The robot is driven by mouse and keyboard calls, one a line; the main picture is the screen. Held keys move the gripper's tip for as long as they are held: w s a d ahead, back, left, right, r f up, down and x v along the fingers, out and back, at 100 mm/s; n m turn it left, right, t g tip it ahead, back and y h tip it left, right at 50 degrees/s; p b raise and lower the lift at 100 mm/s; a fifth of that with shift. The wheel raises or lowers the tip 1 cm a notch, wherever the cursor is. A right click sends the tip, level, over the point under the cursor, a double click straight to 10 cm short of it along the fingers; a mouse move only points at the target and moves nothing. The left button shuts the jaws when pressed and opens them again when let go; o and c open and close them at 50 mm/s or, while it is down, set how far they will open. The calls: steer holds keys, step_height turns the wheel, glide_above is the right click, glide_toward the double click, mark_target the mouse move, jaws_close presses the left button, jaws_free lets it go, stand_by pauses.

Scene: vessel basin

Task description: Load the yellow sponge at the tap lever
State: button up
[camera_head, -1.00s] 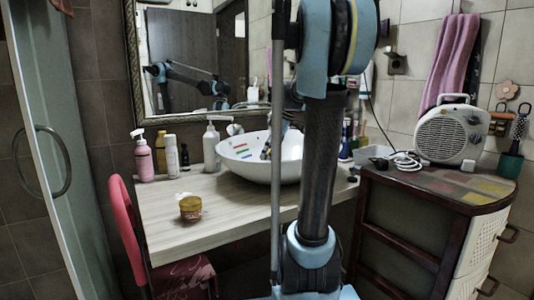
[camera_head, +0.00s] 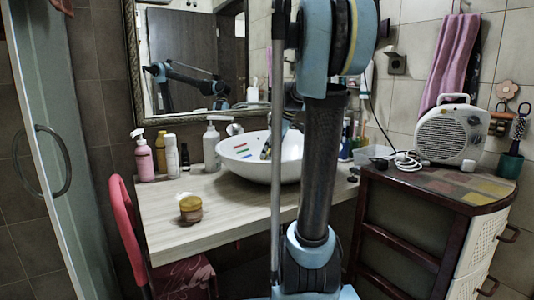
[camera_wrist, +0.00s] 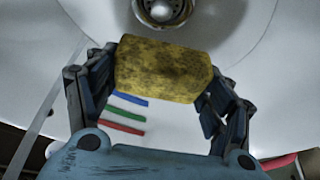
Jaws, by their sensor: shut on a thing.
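My gripper (camera_wrist: 160,76) is shut on the yellow sponge (camera_wrist: 163,68) in the wrist view. The sponge is a dark-speckled block, gripped from both sides between the dark fingers. It is over the white basin (camera_wrist: 230,25), just below the metal drain (camera_wrist: 163,10) in the picture. I cannot tell whether the sponge touches the basin. In the head view the basin (camera_head: 240,165) stands on the counter, partly hidden by my arm. My gripper and the sponge are not clear there. I cannot make out the tap lever in either current view.
Soap and lotion bottles (camera_head: 172,154) stand left of the basin on the wooden counter (camera_head: 165,215). A fan heater (camera_head: 449,132) is on the cabinet at right. A red chair (camera_head: 126,235) stands front left.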

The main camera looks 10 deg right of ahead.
steer(key=s+r, duration=0.4)
steer(key=s, duration=0.1)
stand_by(0.5)
steer(key=shift+a, duration=0.1)
stand_by(0.3)
